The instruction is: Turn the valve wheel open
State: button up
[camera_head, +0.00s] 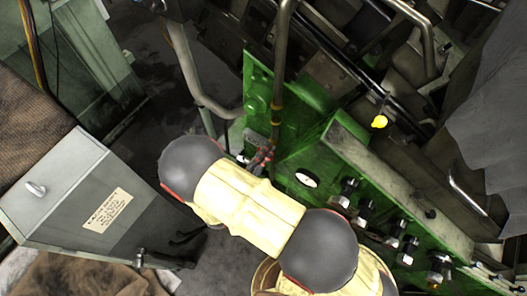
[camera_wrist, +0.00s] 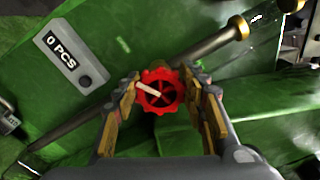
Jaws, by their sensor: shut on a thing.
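The red valve wheel (camera_wrist: 160,91) is in the middle of the wrist view, on a fitting in front of the green machine. My gripper (camera_wrist: 168,95) has one finger on each side of the wheel, and it is shut on the wheel's rim. A thin pale bar lies across the wheel's face. In the head view my gripper (camera_head: 262,158) is at the green panel beside the pipe, beyond my cream and grey arm. The wheel is small there and mostly hidden by the fingers.
A metal pipe (camera_head: 277,95) runs close by the gripper. Several dark knobs (camera_head: 393,232) line the green panel at right. A grey cabinet (camera_head: 80,195) stands at left.

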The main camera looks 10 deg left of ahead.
jog(key=o, duration=0.9)
jog(key=shift+a, duration=0.1)
jog(key=v, duration=0.7)
jog(key=shift+s, duration=0.2)
